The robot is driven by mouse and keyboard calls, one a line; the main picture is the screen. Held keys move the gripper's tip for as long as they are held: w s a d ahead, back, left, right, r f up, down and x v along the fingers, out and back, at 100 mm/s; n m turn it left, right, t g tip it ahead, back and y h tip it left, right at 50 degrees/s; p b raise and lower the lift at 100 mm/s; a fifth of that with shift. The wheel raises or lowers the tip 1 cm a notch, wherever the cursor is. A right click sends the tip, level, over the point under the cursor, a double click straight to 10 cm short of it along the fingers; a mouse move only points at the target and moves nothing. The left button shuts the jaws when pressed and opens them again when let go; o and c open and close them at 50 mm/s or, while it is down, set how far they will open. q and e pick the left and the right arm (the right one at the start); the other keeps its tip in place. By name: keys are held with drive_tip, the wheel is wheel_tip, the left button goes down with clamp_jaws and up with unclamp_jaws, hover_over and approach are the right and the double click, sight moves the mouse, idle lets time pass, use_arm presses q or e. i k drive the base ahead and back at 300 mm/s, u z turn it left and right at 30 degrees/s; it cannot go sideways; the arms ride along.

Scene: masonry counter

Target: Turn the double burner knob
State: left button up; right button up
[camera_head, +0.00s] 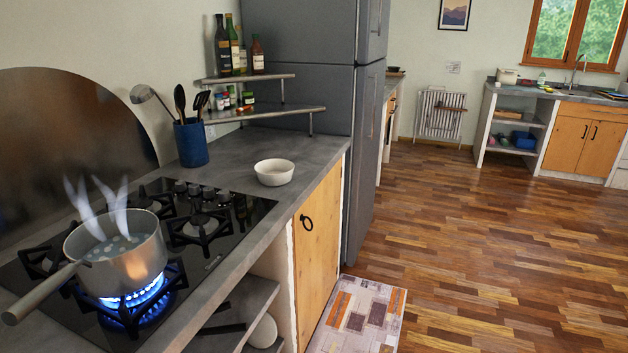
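The black gas hob (215,245) is set into the grey counter. A row of several small dark knobs (207,191) runs along its far right end. They are small in the picture, and I cannot tell which one is the double burner knob or how each is turned. A burner with blue flame (140,300) burns at the near end of the hob. A metal pot (125,262) of steaming, bubbling water stands over it, its long handle pointing to the lower left. Neither of my grippers is in view.
A white bowl (274,172) and a blue utensil holder (190,143) stand on the counter beyond the hob. Bottles (233,50) stand on corner shelves before the grey fridge (300,60). A patterned rug (358,315) lies on the open wood floor.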

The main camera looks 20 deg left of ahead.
sight(209, 191)
drive_tip(key=z, duration=0.5)
drive_tip(key=i, duration=2.3)
drive_tip(key=u, duration=3)
